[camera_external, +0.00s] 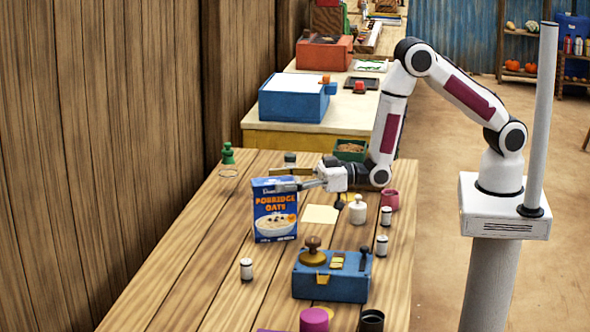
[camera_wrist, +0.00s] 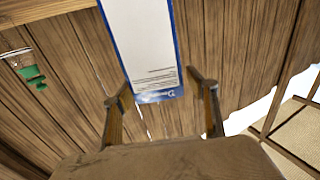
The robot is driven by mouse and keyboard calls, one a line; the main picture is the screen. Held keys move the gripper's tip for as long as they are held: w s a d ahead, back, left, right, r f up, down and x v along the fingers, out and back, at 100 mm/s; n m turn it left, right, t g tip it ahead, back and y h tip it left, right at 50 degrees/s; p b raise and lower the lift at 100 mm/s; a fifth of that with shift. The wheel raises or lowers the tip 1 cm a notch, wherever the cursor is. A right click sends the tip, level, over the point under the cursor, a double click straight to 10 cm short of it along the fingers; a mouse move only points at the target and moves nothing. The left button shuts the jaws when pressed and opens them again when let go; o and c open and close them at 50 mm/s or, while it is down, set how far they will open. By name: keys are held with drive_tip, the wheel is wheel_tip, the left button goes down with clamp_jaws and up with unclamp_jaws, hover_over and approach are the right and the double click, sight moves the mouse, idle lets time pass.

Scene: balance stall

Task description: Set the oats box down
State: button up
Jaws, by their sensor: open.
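The oats box (camera_external: 275,212) is blue with a white bowl picture and the words "Porridge Oats". It stands upright on the wooden table (camera_external: 190,265), left of the middle. My gripper (camera_external: 290,186) is at the upper part of the box, reaching in from the right. In the wrist view the narrow white and blue side of the oats box (camera_wrist: 143,45) lies ahead, between and beyond the two fingers of my gripper (camera_wrist: 163,90). The fingers are apart, with a gap showing on each side of the box. Part of the box's top is hidden by the gripper.
A blue box with knobs (camera_external: 331,275) stands in front, right of the oats box. A small white jar (camera_external: 246,269) is in front on the left. A green-topped bottle (camera_external: 228,160) stands behind. Several small jars and a pink cup (camera_external: 390,200) are to the right.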

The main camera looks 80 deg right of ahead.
drive_tip(key=v, duration=1)
drive_tip(key=shift+w, duration=0.2)
idle(0.7)
drive_tip(key=s+d+r+m+g+h, duration=0.2)
drive_tip(key=s+d+r+g+h, duration=0.25)
drive_tip(key=d+r, duration=0.7)
drive_tip(key=s+d+r+m+g+h, duration=0.1)
drive_tip(key=s+d+g, duration=0.2)
drive_tip(key=s, duration=1)
drive_tip(key=s+d+r+m+g+h, duration=0.1)
drive_tip(key=s+d+g, duration=0.2)
drive_tip(key=s+d, duration=0.5)
drive_tip(key=s, duration=0.6)
drive_tip(key=shift+r, duration=0.4)
